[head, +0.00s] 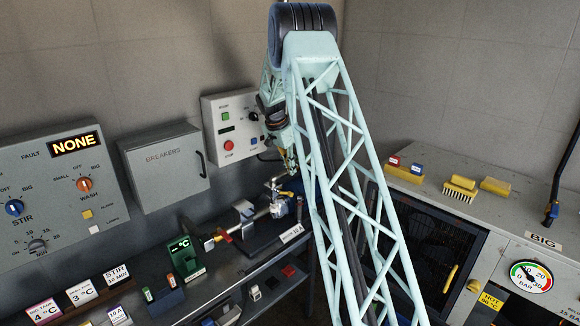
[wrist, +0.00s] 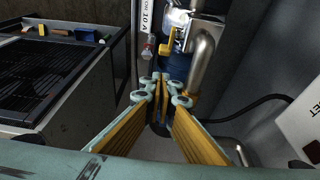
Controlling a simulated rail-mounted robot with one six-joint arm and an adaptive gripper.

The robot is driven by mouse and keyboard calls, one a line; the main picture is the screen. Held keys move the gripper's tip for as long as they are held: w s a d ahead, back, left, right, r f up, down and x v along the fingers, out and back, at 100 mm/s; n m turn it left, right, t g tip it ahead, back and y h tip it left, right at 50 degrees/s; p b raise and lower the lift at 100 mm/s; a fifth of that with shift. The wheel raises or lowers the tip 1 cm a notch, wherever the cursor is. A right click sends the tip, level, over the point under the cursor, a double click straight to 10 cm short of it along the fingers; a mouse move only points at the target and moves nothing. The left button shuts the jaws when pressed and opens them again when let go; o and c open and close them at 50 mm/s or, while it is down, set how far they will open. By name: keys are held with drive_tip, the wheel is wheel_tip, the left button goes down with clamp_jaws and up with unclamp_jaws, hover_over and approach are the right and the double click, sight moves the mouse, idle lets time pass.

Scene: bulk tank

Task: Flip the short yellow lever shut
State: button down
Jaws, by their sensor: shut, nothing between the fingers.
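A short yellow lever (wrist: 168,42) shows in the wrist view on the metal valve and pipework, just beyond my fingertips. It stands out from the valve body, lengthwise in the picture. In the head view a small yellow piece on the pipe fitting (head: 287,193) below my gripper may be this lever. My gripper (wrist: 163,88) is shut and empty, its tips close together and short of the lever, with a gap seen between. In the head view my gripper (head: 291,166) hangs just above the pipe fitting, partly hidden by my arm.
A bent metal pipe (wrist: 203,55) runs right beside the lever. A box with start and stop buttons (head: 233,126) is on the wall behind. A cabinet with yellow brushes (head: 459,189) is at right.

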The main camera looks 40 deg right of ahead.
hover_over(286, 194)
drive_tip(key=d, duration=0.4)
drive_tip(key=f, duration=0.6)
drive_tip(key=shift+s+a+f, duration=0.15)
drive_tip(key=shift+s+f, duration=0.1)
drive_tip(key=shift+s, duration=0.1)
drive_tip(key=shift+a+f+b, duration=0.2)
drive_tip(key=shift+a+f, duration=0.15)
drive_tip(key=shift+f, duration=0.2)
drive_tip(key=shift+a+f+b, duration=0.15)
drive_tip(key=shift+a+f, duration=0.15)
drive_tip(key=shift+f, duration=0.25)
